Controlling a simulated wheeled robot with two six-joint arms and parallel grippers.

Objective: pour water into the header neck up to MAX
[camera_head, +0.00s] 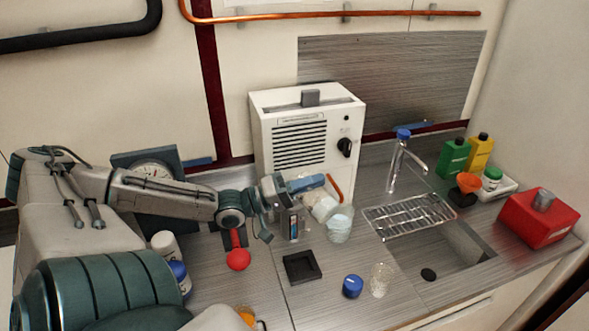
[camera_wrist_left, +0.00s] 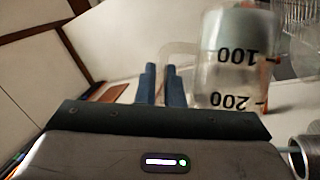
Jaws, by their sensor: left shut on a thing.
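My left gripper (camera_head: 308,184) is shut on the handle of a clear measuring jug (camera_head: 323,207), held up in front of the white cabinet. The jug looks tilted, its lower end to the right, over a clear vessel (camera_head: 340,226) with pale contents. In the left wrist view the blue fingers of my gripper (camera_wrist_left: 163,84) close on the handle beside the jug (camera_wrist_left: 236,62), whose 100 and 200 marks appear upside down. I cannot make out a stream, the water level or a MAX mark. Which part is the header neck is unclear. My right gripper is not in view.
A white cabinet (camera_head: 307,135) stands behind the jug. A small dark tray (camera_head: 302,267), a blue cap (camera_head: 352,286) and a clear glass (camera_head: 381,280) are in front. The sink (camera_head: 440,262), rack (camera_head: 408,214) and red container (camera_head: 538,218) are to the right.

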